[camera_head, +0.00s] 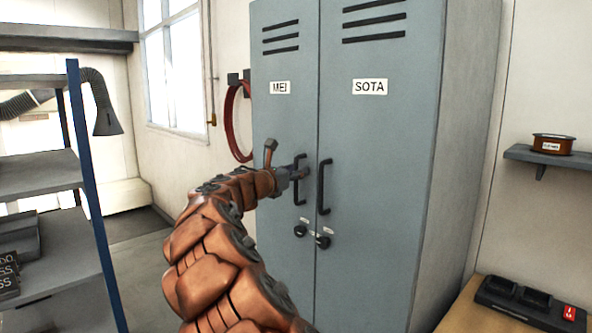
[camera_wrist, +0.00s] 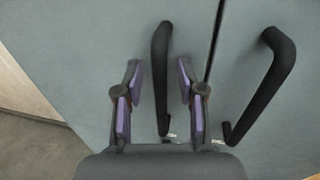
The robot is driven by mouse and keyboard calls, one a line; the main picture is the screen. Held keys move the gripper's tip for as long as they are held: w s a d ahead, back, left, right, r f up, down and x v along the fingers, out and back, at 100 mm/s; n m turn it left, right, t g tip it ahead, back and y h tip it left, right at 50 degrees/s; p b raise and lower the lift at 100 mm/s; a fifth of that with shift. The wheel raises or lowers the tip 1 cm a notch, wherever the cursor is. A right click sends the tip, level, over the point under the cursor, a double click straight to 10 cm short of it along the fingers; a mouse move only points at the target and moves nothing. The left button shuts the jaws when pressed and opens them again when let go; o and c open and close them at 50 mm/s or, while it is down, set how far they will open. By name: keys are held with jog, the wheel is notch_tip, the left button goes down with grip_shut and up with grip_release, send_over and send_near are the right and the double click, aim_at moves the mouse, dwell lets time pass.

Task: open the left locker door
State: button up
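The left locker door (camera_head: 286,130) is grey-blue, labelled MEI, and looks closed, level with the right door (camera_head: 385,150) labelled SOTA. Its black vertical handle (camera_head: 299,200) is partly hidden by my gripper (camera_head: 300,172) in the head view. In the wrist view my gripper (camera_wrist: 159,75) is open, with one finger on each side of the left door's handle (camera_wrist: 161,45). Gaps show between the handle and both fingers. The right door's handle (camera_head: 322,185) is just to the right, outside the fingers; it also shows in the wrist view (camera_wrist: 270,85).
Two round locks (camera_head: 322,242) sit below the handles. A blue-posted shelf rack (camera_head: 92,190) stands at the left. A red hose (camera_head: 232,125) hangs on the wall left of the locker. A wooden bench (camera_head: 480,318) with a dark charger is at lower right.

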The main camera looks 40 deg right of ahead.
jog(key=shift+d, duration=0.1)
grip_shut()
dwell(0.3)
dwell(0.4)
